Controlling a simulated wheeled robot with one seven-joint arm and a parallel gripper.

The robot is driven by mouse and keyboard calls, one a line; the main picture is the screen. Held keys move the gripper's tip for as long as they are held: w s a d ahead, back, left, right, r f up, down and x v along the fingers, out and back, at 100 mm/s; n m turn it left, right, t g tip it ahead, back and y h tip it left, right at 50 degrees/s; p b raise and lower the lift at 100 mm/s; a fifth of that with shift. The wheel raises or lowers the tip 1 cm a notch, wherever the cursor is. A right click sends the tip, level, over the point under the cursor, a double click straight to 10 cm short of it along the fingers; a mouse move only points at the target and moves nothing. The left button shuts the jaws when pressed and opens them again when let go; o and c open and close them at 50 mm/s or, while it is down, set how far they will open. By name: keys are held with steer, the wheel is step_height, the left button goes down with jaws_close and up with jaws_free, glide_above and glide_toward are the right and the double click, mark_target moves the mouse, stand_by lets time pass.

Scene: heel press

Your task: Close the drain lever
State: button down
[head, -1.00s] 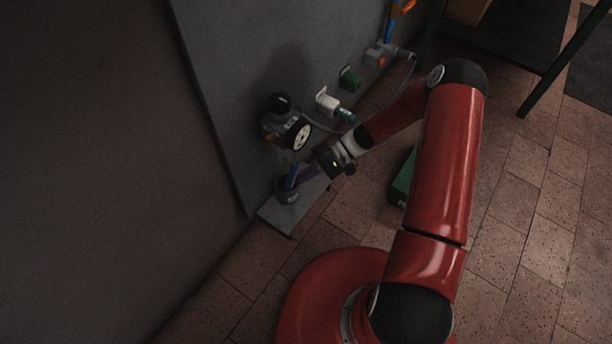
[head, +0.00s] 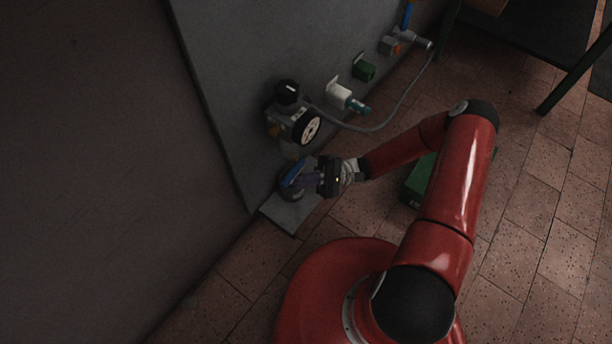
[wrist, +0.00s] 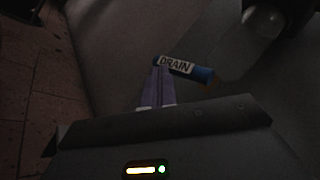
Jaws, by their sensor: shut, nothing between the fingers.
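The drain lever is a blue handle (head: 293,174) low by the wall panel, above a dark round cup (head: 290,193). It slants up to the right in the head view. In the wrist view the lever (wrist: 204,75) lies across the picture with a white "DRAIN" label. My gripper (head: 304,181) is shut and empty, reaching in from the right. Its purple-grey fingertips (wrist: 161,72) overlap the label's lower left edge in the wrist view; I cannot tell whether they touch it. The fingers hide part of the lever's near side.
A regulator with a round gauge (head: 307,129) and black knob (head: 287,92) sits just above the lever. A white fitting (head: 338,94), a green block (head: 363,69) and a hanging hose (head: 402,101) are farther along the panel. A green box (head: 417,182) stands on the floor beneath my arm.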

steer(key=v, duration=0.7)
steer(key=shift+d, duration=0.3)
stand_by(0.5)
steer(key=s+d+r+t+h+p, duration=0.3)
steer(key=s+r+t+h, duration=0.1)
steer(key=r, duration=1)
steer(key=s+d+r+n+t+h+p, duration=0.1)
steer(key=s+d+r+t+h+p, duration=0.2)
steer(key=r+h, duration=0.6)
steer(key=s+d+r+n+t+h+p, duration=0.1)
steer(key=s+d+r+t+h+p, duration=0.2)
steer(key=r, duration=1.8)
steer(key=s+t+h+p, duration=0.2)
steer(key=s+t+h, duration=0.2)
steer(key=shift+r+t, duration=0.25)
steer(key=shift+t, duration=0.05)
